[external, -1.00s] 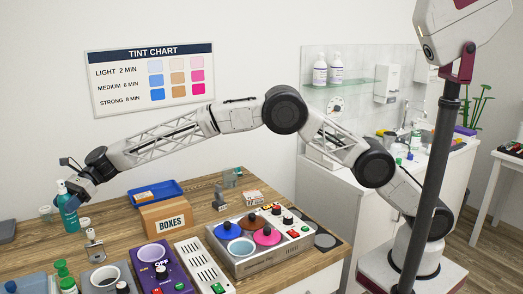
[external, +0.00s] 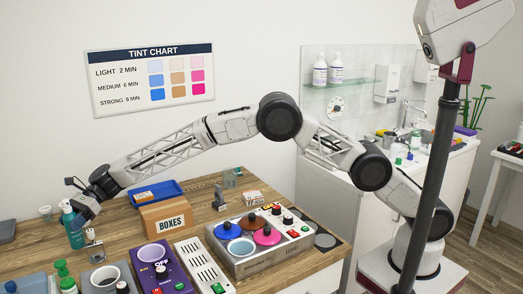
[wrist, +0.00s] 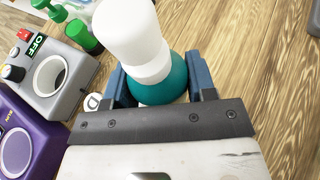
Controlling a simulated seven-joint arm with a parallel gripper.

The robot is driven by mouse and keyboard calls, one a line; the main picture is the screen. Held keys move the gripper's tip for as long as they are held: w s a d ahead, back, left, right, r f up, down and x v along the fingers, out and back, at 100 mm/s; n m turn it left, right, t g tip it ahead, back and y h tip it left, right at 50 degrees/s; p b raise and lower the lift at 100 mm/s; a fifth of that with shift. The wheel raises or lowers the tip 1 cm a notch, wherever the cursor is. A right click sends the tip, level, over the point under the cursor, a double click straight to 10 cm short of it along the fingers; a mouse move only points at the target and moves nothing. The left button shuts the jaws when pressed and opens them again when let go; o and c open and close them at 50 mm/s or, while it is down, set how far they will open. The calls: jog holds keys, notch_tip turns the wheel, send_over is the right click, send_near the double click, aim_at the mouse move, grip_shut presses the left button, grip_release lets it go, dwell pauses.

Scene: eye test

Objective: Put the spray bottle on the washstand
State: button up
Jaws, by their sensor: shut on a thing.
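The spray bottle (external: 75,233) is teal with a white top and stands roughly upright at the far left of the wooden table. My gripper (external: 82,214) is shut on it. In the wrist view the bottle (wrist: 165,85) sits between the two blue fingers of my gripper (wrist: 158,80), its white top toward the camera. Whether its base touches the table is hard to tell. The washstand (external: 338,200) is the white cabinet at the back right, with a basin and tap, far from my gripper.
A cardboard box marked BOXES (external: 165,217), a blue tray (external: 173,192), a purple device (external: 160,275) and a grey console with coloured discs (external: 268,263) stand on the table. Green bottles (external: 65,275) are near the front left. Small bottles crowd the washstand top.

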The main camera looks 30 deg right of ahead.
jog(key=shift+f, duration=1.25)
jog(key=shift+f, duration=0.1)
jog(key=o, duration=1)
jog(key=shift+v, duration=6.05)
jog(key=shift+r, duration=0.2)
